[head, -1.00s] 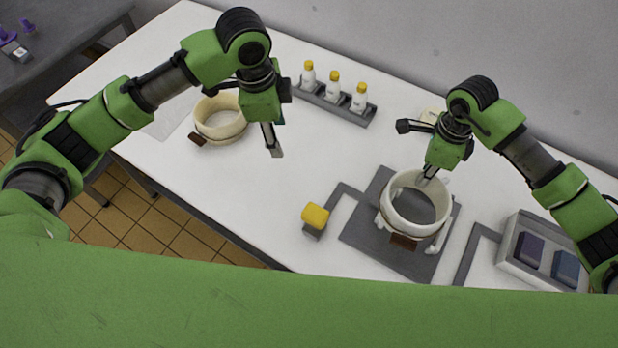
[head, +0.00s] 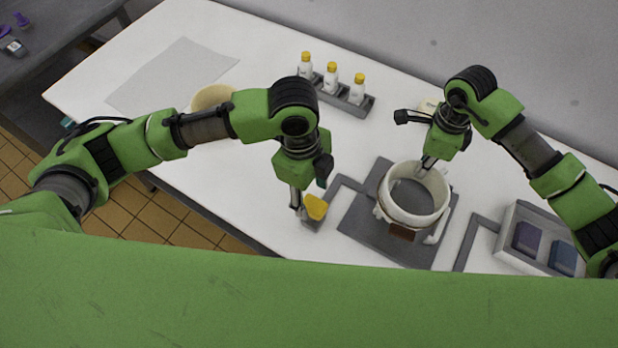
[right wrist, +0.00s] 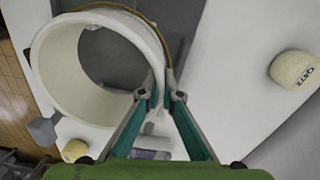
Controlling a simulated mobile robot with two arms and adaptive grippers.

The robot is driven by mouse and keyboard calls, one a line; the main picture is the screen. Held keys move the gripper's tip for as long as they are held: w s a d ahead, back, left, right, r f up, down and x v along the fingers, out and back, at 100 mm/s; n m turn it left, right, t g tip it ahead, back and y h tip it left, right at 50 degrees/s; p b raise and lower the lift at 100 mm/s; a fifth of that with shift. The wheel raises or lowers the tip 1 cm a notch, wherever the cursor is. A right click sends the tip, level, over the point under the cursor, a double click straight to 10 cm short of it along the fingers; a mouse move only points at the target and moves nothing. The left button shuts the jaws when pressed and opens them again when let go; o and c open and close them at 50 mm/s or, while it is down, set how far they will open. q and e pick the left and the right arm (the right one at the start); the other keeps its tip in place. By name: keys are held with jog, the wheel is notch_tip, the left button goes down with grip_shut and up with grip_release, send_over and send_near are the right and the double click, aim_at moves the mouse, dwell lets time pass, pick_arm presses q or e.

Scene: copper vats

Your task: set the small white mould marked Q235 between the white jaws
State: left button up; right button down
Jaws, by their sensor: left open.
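The white ring-shaped mould (head: 388,202) sits on the grey plate between the white jaws (head: 434,236); I cannot read a mark on it. It also shows in the right wrist view (right wrist: 52,68). My right gripper (head: 427,165) is shut on the far wall of the mould, one finger inside and one outside; its fingertips show in the right wrist view (right wrist: 162,97). My left gripper (head: 303,212) is open, close beside the yellow knob (head: 316,206) on the grey arm of the plate. I cannot tell whether it touches the knob.
A cream ring (head: 208,98) is partly hidden behind my left arm. A grey rack (head: 368,103) holds white bottles with yellow caps at the back. A tray (head: 508,248) with dark blocks stands at right. A cream marked piece (right wrist: 295,70) lies near the right gripper.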

aim_at(313, 204)
pick_arm(q)
jog(key=shift+s+d+f, duration=0.1)
jog(key=shift+d+f, duration=0.05)
jog(key=shift+f, duration=0.9)
jog(key=shift+d+f, duration=0.1)
jog(key=shift+f, duration=0.9)
jog(key=c, duration=1.2)
jog(key=shift+f, duration=1.95)
pick_arm(e)
jog(key=shift+f, duration=0.2)
pick_arm(q)
jog(key=shift+s, duration=0.1)
pick_arm(e)
jog(key=shift+f, duration=2.1)
